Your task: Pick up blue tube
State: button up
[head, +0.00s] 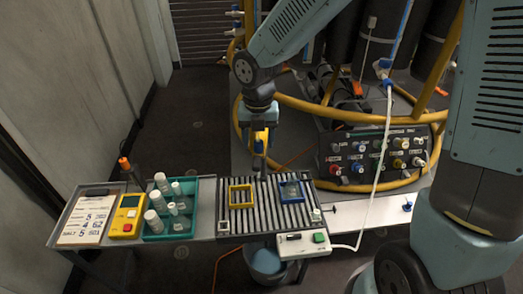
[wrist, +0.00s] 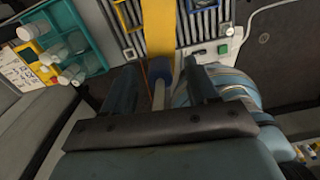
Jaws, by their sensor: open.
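A blue tube (head: 402,32) hangs at the upper right of the head view, above a blue fitting on a white hose. I cannot tell for sure whether this is the task's tube. My gripper (head: 259,162) points down at the far edge of the slatted table, well left of that tube. In the wrist view my gripper (wrist: 160,78) has its two dark fingers apart. A small blue piece (wrist: 163,67) with a pale stem shows between them, below a yellow strip (wrist: 158,28). I cannot tell whether it touches either finger.
The slatted table (head: 265,218) bears a yellow frame (head: 231,196) and a blue tray (head: 281,195). A teal rack (head: 195,224) with several white bottles and a yellow meter (head: 126,222) stand left. A control panel (head: 370,160) and yellow rails are behind; a bucket (head: 265,266) is below.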

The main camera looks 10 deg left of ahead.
jog(key=shift+f, duration=0.55)
jog(key=shift+c, duration=0.4)
jog(key=c, duration=1)
jog(key=shift+o, duration=0.2)
notch_tip(320, 180, up, 31)
jog(key=shift+f, duration=0.15)
dwell(1.9)
